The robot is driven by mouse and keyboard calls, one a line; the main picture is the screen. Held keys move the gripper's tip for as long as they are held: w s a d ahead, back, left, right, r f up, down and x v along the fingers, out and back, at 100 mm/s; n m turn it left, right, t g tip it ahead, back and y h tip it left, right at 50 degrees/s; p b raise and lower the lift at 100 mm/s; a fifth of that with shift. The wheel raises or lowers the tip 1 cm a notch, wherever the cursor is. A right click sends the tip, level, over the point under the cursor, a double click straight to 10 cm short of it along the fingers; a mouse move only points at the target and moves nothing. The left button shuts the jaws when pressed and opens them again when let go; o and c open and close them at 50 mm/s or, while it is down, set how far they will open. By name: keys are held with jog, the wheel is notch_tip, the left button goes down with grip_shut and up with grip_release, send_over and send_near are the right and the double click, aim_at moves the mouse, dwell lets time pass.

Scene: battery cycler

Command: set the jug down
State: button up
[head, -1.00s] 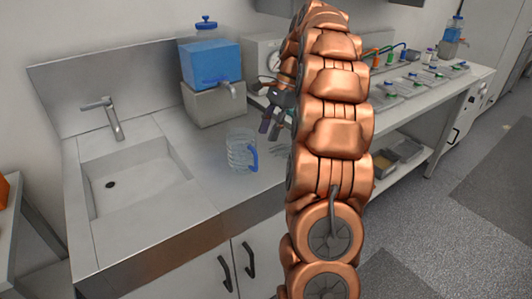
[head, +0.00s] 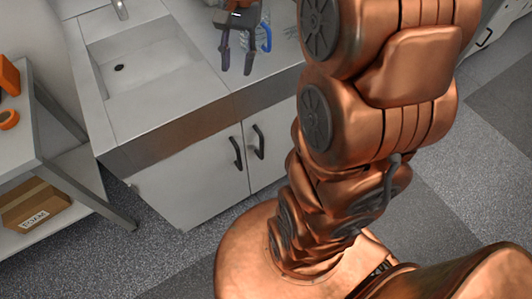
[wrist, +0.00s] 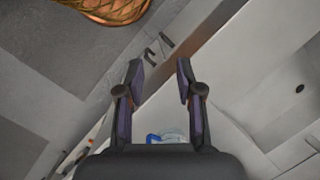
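The clear jug with the blue handle (head: 266,38) stands on the counter right of the sink in the head view. Its body is largely hidden behind my gripper there. My gripper (head: 236,70) is open and empty, with its two fingers pointing down in front of the jug, on the sink side of the handle. In the wrist view my gripper (wrist: 160,62) also shows its fingers spread apart with nothing between the tips. A small part of the jug (wrist: 166,137) shows there near the gripper's base, mostly hidden by it.
The sink (head: 150,65) lies left of the gripper. Bare counter (head: 245,100) runs along the front edge, above cabinet doors with dark handles (head: 258,141). A shelf unit (head: 45,160) with a cardboard box (head: 38,205) stands at the left. The floor is clear.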

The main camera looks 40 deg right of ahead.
jog(key=s+a+f+n+h, duration=0.1)
jog(key=s+a+f+n, duration=0.1)
jog(key=s, duration=0.4)
jog(key=s+a+f+n+h, duration=0.1)
jog(key=s+a+f+n, duration=0.1)
jog(key=s, duration=0.5)
jog(key=s+a+f+n, duration=0.3)
jog(key=s+f+n, duration=0.1)
jog(key=s+n, duration=0.1)
jog(key=shift+s+f+n+g+h, duration=0.3)
jog(key=shift+s+n+h, duration=0.1)
jog(key=shift+s, duration=0.25)
jog(key=shift+a, duration=0.1)
